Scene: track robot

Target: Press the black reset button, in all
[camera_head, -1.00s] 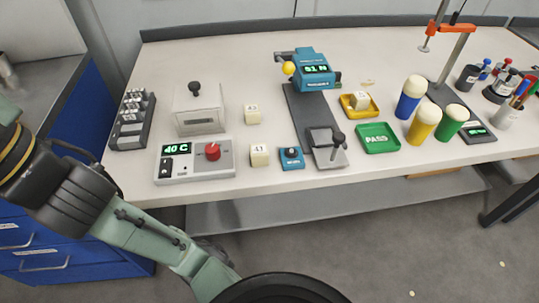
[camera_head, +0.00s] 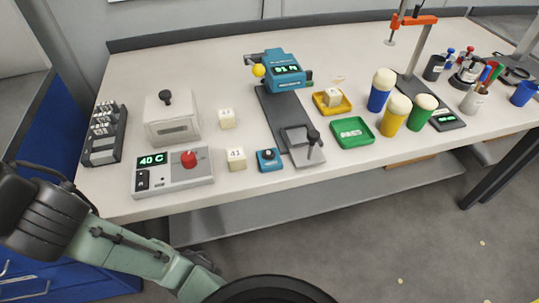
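A small blue box (camera_head: 269,161) with a round black button (camera_head: 268,154) on top sits near the front edge of the table, left of the clamp. The teal device (camera_head: 280,70) at the back of the dark rail has a lit green display and a yellow ball on its left. A grey control unit (camera_head: 174,172) at the front left shows "40 C" and has a red knob (camera_head: 189,159) and a black switch (camera_head: 142,180). No label reading reset is legible. My gripper is out of view; only links of my arm show at the lower left.
A cream box with a black knob (camera_head: 172,120) stands behind the control unit. A cream block marked 41 (camera_head: 236,159) is just left of the blue box. The clamp's black lever (camera_head: 313,140) rises to its right. A green tray (camera_head: 352,132) and several capped cylinders stand farther right.

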